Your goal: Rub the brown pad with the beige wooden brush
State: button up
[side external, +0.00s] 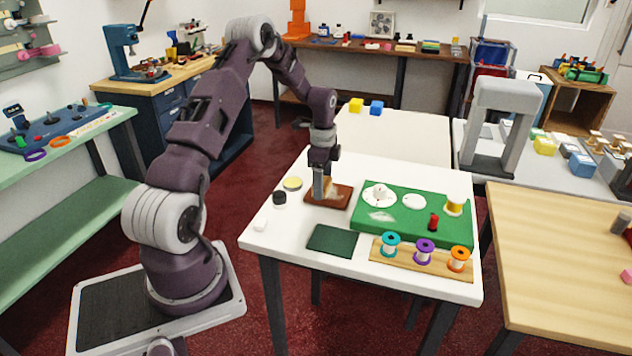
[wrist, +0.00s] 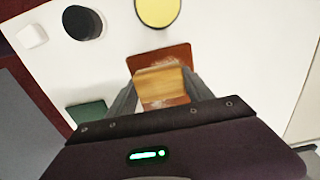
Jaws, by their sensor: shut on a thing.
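The brown pad (side external: 343,199) lies on the white table, with pale whitish marks on its surface. It also shows in the wrist view (wrist: 160,60), partly hidden by what I hold. My gripper (side external: 319,194) points down over the pad. In the wrist view its fingers are shut on the sides of the beige wooden brush (wrist: 162,82). The brush is over the pad, low and close to it; its underside is hidden, so I cannot tell whether it touches.
A yellow disc (side external: 292,183), a black round piece (side external: 279,197) and a white block (side external: 260,225) lie left of the pad. A dark green pad (side external: 333,240) is in front. A green mat (side external: 400,226) with several items and a wooden spool rack (side external: 408,263) stand right.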

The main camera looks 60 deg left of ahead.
aim_at(347, 196)
jog(key=shift+w+d, duration=2.5)
jog(key=shift+d, duration=0.05)
notch_tip(347, 196, up, 8)
jog(key=shift+a, duration=0.15)
